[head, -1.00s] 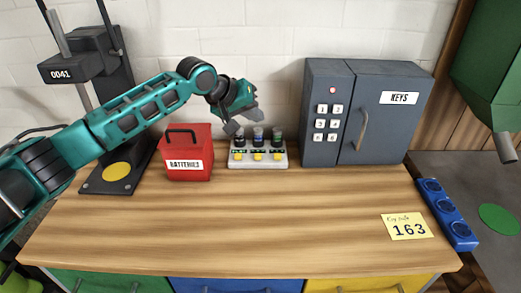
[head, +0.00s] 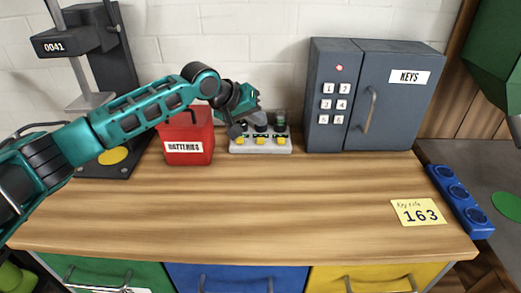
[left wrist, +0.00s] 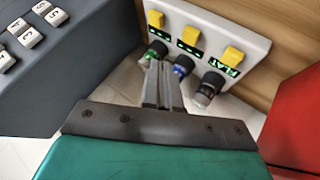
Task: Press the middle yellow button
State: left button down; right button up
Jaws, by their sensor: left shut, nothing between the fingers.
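A light grey unit (head: 246,150) stands on the workbench against the back wall. It has a row of three yellow buttons along its front, with three small cylinders behind them. The middle yellow button (head: 260,141) also shows uncovered in the left wrist view (left wrist: 191,36). My left gripper (head: 236,131) is over the unit's left side in the head view. In the left wrist view, its shut, empty fingers (left wrist: 162,68) point at the cylinders, close to the middle one. Whether they touch it I cannot tell. My right gripper is not in view.
A red batteries box (head: 189,149) stands just left of the unit. A grey key cabinet (head: 392,100) with a keypad stands right of it. A yellow note (head: 418,212) reading 163 lies at the bench's right. The bench front (head: 270,215) is clear.

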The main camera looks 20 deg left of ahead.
aim_at(257, 140)
pick_arm(q)
notch_tip(257, 140, down, 2)
jog(key=shift+f, duration=0.25)
jog(key=shift+f, duration=0.1)
dwell(1.9)
jog(key=shift+f+p, duration=0.3)
jog(key=shift+p, duration=0.1)
jog(key=shift+f, duration=0.55)
dwell(0.6)
jog(key=shift+r, duration=0.1)
jog(key=shift+r+p, duration=0.8)
jog(key=shift+p, duration=0.5)
